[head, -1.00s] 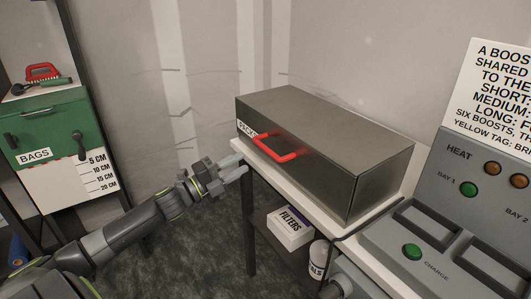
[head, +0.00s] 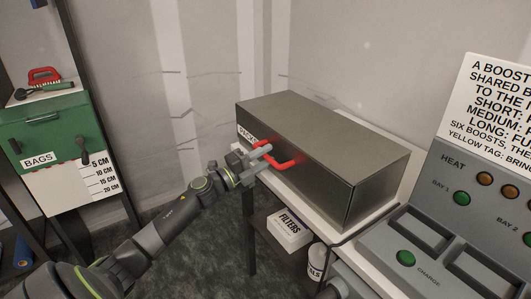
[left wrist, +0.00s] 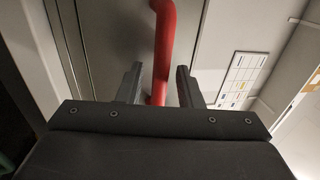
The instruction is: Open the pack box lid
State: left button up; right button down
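The pack box (head: 345,150) is a dark metal box on the white bench, with its lid down. A red handle (head: 287,163) sticks out from its front, and a partly hidden label (head: 246,136) is at its left end. My left gripper (head: 264,159) is at the left part of the handle, with its fingers apart. In the left wrist view the red handle (left wrist: 163,50) runs between the two open fingers (left wrist: 158,85), with a gap showing on each side.
A charging panel (head: 440,215) with buttons stands right of the box. A white FILTERS box (head: 289,229) and a white tub (head: 317,260) sit below the bench top. A green BAGS cabinet (head: 45,128) stands at the left.

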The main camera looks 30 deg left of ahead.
pick_arm(q)
jog(key=shift+w+d, duration=0.1)
jog(key=shift+w, duration=0.1)
grip_shut()
dwell(0.3)
